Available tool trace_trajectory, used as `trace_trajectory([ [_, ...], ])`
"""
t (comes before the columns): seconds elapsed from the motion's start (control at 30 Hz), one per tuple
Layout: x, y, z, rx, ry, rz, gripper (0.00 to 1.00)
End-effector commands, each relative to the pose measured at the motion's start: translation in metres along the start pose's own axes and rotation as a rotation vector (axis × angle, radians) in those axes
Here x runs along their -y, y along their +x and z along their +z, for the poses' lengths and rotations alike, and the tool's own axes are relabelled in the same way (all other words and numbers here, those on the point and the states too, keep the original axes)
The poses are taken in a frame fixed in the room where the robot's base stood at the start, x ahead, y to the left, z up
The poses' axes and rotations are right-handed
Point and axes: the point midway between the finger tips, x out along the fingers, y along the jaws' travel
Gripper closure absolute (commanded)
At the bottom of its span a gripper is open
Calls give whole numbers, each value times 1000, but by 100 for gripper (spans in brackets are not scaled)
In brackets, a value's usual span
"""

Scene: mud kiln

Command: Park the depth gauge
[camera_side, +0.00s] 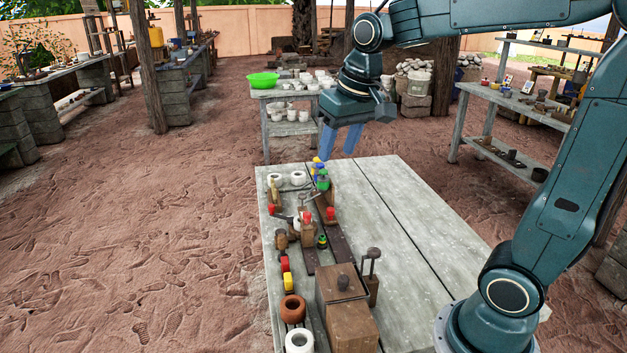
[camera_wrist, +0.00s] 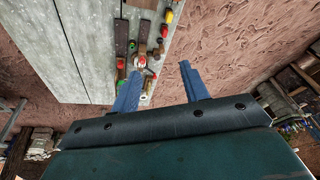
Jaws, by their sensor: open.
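My gripper (camera_side: 338,150) is open and empty, fingers pointing down, high above the far end of the grey plank table. In the wrist view its two blue fingers (camera_wrist: 160,75) are apart with nothing between them. I cannot tell for sure which item is the depth gauge. A small grey T-shaped tool (camera_side: 315,204) lies among the clutter on the table's left side. A wooden block with upright dark-headed pieces (camera_side: 372,276) stands beside a lidded wooden box (camera_side: 340,285). In the wrist view the tools are too small to name.
The table (camera_side: 410,230) is bare across its middle and right. Shelves stand behind.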

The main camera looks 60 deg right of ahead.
Motion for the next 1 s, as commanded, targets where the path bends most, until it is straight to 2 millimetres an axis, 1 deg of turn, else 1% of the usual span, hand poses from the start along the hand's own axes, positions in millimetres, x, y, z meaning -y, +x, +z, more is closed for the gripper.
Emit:
trace_trajectory([
  [0.03, -3, 7, -12, 16, 23, 6, 55],
  [0.1, -5, 15, -26, 34, 51, 14, 55],
  [0.17, -9, 22, -38, 49, 77, 20, 55],
  [0.37, -22, 52, -76, 98, 160, 40, 55],
  [0.5, -33, 77, -100, 134, 220, 55, 55],
  [0.67, -48, 109, -124, 173, 287, 71, 55],
  [0.8, -64, 140, -142, 207, 346, 86, 55],
  [1.0, -84, 181, -158, 248, 420, 104, 55],
])
